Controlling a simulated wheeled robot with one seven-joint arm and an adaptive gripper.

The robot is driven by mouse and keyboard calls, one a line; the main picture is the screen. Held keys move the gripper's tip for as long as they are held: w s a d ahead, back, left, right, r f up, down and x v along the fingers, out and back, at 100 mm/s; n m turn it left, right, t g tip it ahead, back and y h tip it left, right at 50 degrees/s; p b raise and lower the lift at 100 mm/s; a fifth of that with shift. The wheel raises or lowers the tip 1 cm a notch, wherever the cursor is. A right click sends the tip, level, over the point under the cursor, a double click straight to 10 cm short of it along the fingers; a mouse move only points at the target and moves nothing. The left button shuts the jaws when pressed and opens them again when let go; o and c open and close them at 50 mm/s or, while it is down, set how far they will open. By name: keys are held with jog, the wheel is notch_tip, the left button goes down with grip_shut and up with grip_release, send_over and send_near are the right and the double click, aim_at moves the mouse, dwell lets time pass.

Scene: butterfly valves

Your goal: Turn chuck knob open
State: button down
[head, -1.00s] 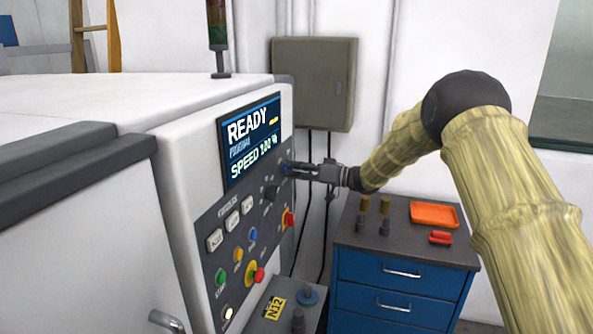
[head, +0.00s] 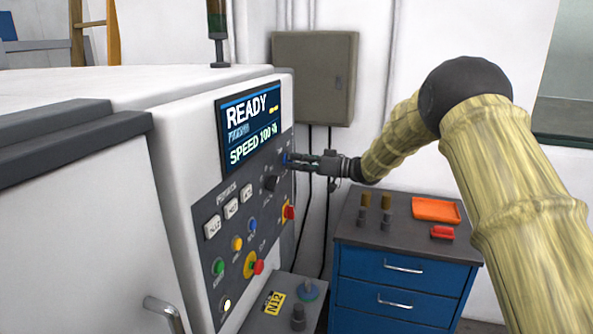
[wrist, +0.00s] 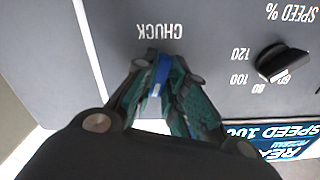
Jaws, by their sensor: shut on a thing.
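The chuck knob shows as a blue bar (wrist: 160,75) in the wrist view, below the upside-down CHUCK label (wrist: 160,31). My gripper (wrist: 162,88) is shut on it, with one dark finger pad on each side. In the wrist view the bar runs nearly up and down, tilted a little. In the head view my gripper (head: 292,161) reaches the right edge of the control panel (head: 238,221), beside the screen.
A black speed knob (wrist: 280,62) sits near my gripper, beside the lit screen (head: 251,131). Several buttons and a red emergency stop (head: 258,267) lie lower on the panel. A blue drawer cabinet (head: 400,275) with an orange tray (head: 436,209) stands below my arm.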

jog(key=n+b, duration=0.9)
jog(key=b, duration=0.2)
jog(key=shift+f+b, duration=0.1)
jog(key=shift+b, duration=0.25)
jog(key=shift+n, duration=0.3)
jog(key=c, duration=1.5)
grip_release()
jog(key=shift+w, duration=0.1)
jog(key=shift+o, duration=0.2)
jog(key=shift+d, duration=0.15)
jog(key=v, duration=1.2)
